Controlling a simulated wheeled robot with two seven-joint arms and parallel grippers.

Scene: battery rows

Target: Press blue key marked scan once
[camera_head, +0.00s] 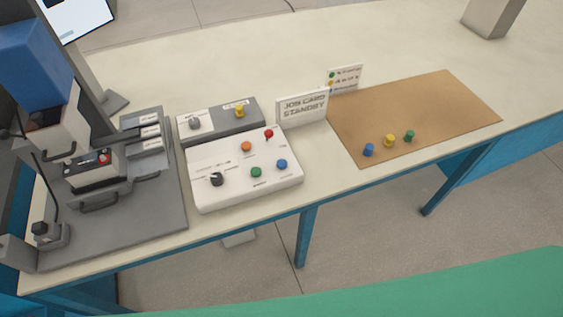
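A white control panel (215,188) lies on the table left of centre. Its blue key (282,164) sits at the panel's lower right, right of a green key (256,172). The label beside the blue key is too small to read. A red key (269,134), an orange key (246,146) and a black knob (217,179) are on the same panel. The blue key is in plain sight with nothing over it. Neither my left nor my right gripper is in view.
A grey box (220,132) with a yellow button stands behind the panel, and a sign reading "JOB CARD STANDBY" (303,107) at its back right. A grey machine fixture (110,225) is on the left. A brown mat (420,110) on the right holds blue, yellow and green pegs.

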